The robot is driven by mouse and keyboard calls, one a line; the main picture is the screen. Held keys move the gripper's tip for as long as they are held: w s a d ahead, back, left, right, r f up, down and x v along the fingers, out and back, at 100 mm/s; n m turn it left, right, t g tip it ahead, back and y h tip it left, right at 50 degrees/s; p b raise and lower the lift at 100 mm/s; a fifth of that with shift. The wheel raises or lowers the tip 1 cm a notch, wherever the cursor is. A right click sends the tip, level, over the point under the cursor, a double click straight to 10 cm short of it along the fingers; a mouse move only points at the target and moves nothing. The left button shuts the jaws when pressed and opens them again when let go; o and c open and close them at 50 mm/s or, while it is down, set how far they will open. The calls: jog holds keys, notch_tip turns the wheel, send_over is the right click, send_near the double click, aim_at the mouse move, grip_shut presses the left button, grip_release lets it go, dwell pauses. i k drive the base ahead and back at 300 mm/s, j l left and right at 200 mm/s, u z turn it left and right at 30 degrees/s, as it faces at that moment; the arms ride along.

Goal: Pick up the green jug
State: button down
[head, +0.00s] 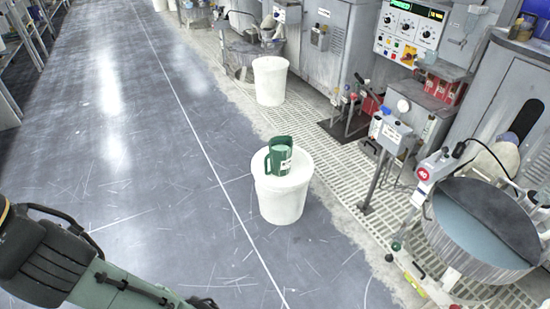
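The green jug (280,156) stands upright on the closed top of a white bucket (283,203) near the middle of the head view. Its handle points to the left, and a pale label shows on its front right side. Nothing touches the jug except the bucket under it. My arm comes in at the lower left corner, well apart from the jug. My gripper lies outside the head view, so its fingers are hidden.
Another white bucket (270,84) stands farther back on the grating. A polishing machine with a round platen (477,236) and a grey post stand (384,165) are on the right. Grey floor (130,150) is clear to the left of the jug. Shelving lines the far left.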

aim_at(280, 148)
jog(key=i+l+u, duration=0.15)
jog(key=i, duration=0.3)
jog(key=i+l+u, duration=0.1)
jog(key=i+l, duration=0.2)
jog(key=i+l+u, duration=0.15)
jog(key=i, duration=0.35)
jog(key=l, duration=0.1)
